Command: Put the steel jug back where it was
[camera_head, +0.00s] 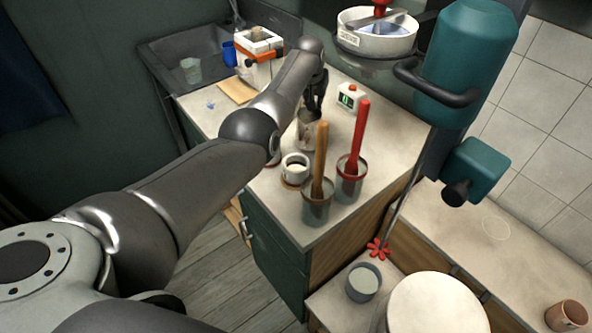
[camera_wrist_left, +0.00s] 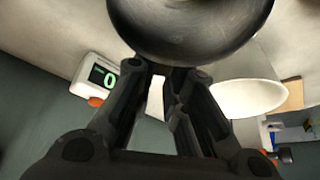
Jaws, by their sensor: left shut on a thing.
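The steel jug (camera_head: 309,132) is at the counter, behind the white cup and partly hidden by my left arm. My left gripper (camera_head: 316,98) is at the jug's upper part, shut on it. In the left wrist view the jug's rounded metal body (camera_wrist_left: 190,28) fills the top, just beyond the fingers (camera_wrist_left: 172,75). I cannot tell whether its base touches the counter. My right gripper is not in view.
Near the jug are a white cup (camera_head: 294,168), two pots with a wooden (camera_head: 318,205) and a red-handled tool (camera_head: 349,182), and a small device with a green display (camera_head: 350,97). A teal machine (camera_head: 455,60) stands at right. The counter's back left has an orange-banded container (camera_head: 258,56).

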